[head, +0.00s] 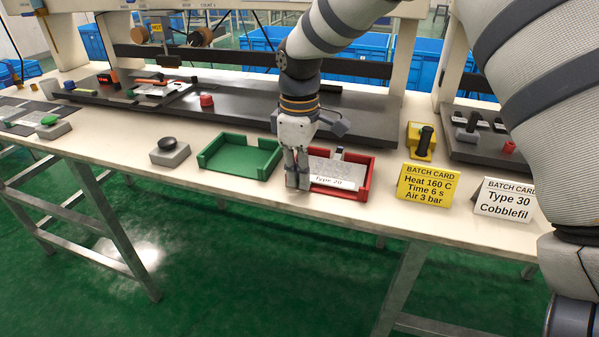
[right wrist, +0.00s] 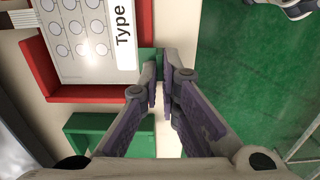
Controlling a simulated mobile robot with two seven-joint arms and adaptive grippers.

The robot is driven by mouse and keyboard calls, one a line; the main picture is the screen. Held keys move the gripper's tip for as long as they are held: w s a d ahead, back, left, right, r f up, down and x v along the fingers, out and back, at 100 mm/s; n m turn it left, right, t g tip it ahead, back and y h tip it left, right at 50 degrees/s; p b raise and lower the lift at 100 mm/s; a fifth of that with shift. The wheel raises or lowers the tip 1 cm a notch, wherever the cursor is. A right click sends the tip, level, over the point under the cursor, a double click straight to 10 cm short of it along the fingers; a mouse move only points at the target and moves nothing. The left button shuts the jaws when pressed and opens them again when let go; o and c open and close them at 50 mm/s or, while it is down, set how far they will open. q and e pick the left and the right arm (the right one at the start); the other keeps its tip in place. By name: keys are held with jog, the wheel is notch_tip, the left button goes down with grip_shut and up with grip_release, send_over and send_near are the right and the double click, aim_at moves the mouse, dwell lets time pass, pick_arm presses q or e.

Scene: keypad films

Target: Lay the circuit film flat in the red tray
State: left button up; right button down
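The circuit film (head: 328,168), a pale sheet with a white "Type 20" label, lies over the red tray (head: 365,180). The right wrist view shows its round pads (right wrist: 80,35) and label within the tray's red walls (right wrist: 100,94). My right gripper (head: 298,184) points down at the tray's left front corner. Its fingertips (right wrist: 161,75) are close together on a small green piece at the film's label edge, seemingly a tab. The gripper hides the film's left end in the head view. I cannot tell whether the film touches the tray floor everywhere. My left gripper is out of view.
An empty green tray (head: 240,168) stands left of the red one. A black push button on a grey box (head: 169,152) is further left. A yellow batch card (head: 428,187) and a white batch card (head: 503,200) stand to the right. The table's front edge is close.

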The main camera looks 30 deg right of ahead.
jog(key=shift+f, duration=0.4)
jog(key=c, duration=1.7)
grip_release()
notch_tip(320, 180, up, 12)
